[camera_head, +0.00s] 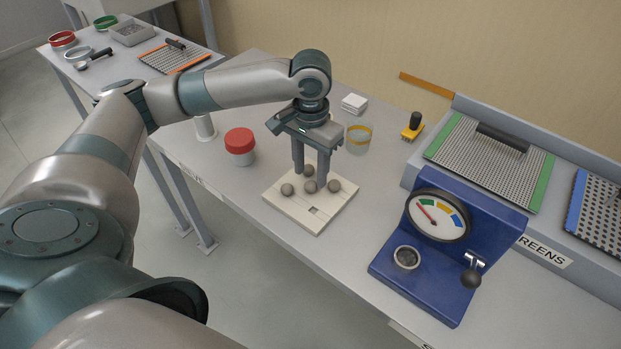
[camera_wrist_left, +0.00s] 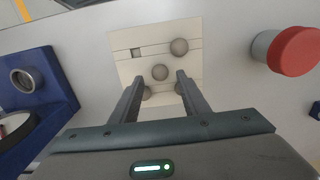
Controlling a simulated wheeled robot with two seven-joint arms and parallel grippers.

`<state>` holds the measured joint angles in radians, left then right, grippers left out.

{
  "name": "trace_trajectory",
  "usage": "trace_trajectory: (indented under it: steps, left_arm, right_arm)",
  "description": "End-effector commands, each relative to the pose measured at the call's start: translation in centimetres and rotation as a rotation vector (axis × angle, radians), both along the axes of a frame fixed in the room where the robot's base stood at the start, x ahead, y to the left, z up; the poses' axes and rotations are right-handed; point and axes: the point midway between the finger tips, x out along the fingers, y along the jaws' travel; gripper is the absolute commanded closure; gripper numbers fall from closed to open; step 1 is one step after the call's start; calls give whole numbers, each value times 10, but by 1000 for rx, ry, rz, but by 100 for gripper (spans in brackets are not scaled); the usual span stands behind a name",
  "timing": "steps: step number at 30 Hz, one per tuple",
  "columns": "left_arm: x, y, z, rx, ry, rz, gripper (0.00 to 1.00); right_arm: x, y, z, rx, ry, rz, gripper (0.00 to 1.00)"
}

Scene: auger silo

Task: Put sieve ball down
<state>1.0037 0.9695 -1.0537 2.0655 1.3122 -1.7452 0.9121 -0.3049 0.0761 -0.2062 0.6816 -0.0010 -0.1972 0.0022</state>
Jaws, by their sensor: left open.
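Several grey sieve balls rest on a cream tray (camera_head: 319,217) with grooves and a small square hole. One ball (camera_head: 287,189) sits at the left of the tray and another (camera_head: 334,186) at the right.
A red-lidded jar (camera_head: 240,146) stands left of the tray. A blue gauge device (camera_head: 440,250) stands at the right, near the front edge. A clear yellow-rimmed cup (camera_head: 358,138), a yellow brush (camera_head: 412,127) and white pads (camera_head: 354,104) lie behind. Screens (camera_head: 490,160) fill the right rack.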

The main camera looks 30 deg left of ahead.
Motion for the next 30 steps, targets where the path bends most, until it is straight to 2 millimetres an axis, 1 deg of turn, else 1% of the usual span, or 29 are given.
trace_trajectory:
  steps: [1,6,9,13,19,30]
  left_arm:
    - [1,0,9,0,-6,0,58]
    - [1,0,40,0,-5,-1,58]
    - [1,0,56,0,-4,0,58]
    - [1,0,72,0,-3,0,58]
    - [0,0,83,0,-1,0,58]
    - [0,0,83,0,0,0,58]
  right_arm:
    - [7,3,-1,4,-14,0,69]
    - [26,9,0,17,-60,2,69]
    - [34,12,1,22,-78,3,69]
    - [41,15,3,27,-95,3,69]
    - [42,16,3,29,-101,3,69]
    - [38,16,3,30,-98,3,69]
